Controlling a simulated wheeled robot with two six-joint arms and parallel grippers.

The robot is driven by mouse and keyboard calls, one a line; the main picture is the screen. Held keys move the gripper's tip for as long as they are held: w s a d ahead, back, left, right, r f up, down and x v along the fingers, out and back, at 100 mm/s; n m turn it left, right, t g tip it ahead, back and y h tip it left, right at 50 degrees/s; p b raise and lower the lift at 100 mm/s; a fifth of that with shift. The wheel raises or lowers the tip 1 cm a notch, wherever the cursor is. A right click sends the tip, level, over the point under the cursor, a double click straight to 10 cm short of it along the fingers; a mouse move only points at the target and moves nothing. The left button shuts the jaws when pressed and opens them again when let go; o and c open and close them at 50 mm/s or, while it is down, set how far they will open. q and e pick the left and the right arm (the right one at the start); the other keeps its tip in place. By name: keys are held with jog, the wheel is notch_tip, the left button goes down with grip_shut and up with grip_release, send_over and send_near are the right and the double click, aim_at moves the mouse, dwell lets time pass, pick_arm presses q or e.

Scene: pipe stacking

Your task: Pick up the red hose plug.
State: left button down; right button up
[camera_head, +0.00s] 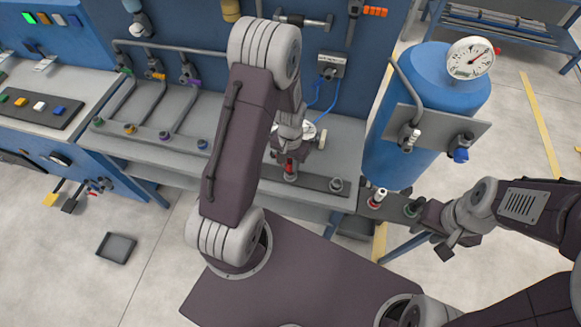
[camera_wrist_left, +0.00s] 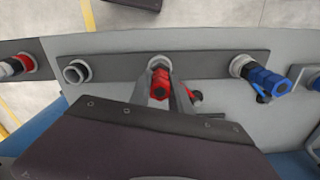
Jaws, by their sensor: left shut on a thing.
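A red hose plug (camera_head: 289,166) stands at a socket on the dark strip of the bench. It also shows in the left wrist view (camera_wrist_left: 160,82), between the fingers of my left gripper (camera_wrist_left: 161,92). My left gripper is shut on this plug, and the plug's lower end is at the pale socket ring. The gripper and wrist hide part of it in the head view. A second red piece (camera_head: 380,195) sits on the separate dark strip to the right. My right gripper (camera_head: 444,247) is low at the right, apart from the plug; its jaws are not clear.
A blue plug (camera_wrist_left: 264,79) sits along the same strip in the left wrist view, with an empty socket ring (camera_wrist_left: 76,72) on the other side. A blue tank (camera_head: 395,130) with a gauge (camera_head: 469,59) stands right of the bench. A dark tray (camera_head: 116,247) lies on the floor.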

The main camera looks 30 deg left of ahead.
dwell(0.5)
pick_arm(q)
jog(key=r, duration=0.4)
jog(key=shift+w+d+r, duration=0.2)
jog(key=shift+w, duration=0.05)
jog(key=w+d+r, duration=0.2)
jog(key=d+r, duration=0.1)
jog(key=d, duration=0.2)
jog(key=w+d+r+b, duration=0.1)
jog(key=w+d+r, duration=0.1)
jog(key=d, duration=0.3)
jog(key=shift+w+r, duration=0.35)
jog(key=shift+r, duration=0.45)
notch_tip(320, 180, up, 8)
jog(key=p, duration=0.7)
jog(key=shift+p, duration=0.3)
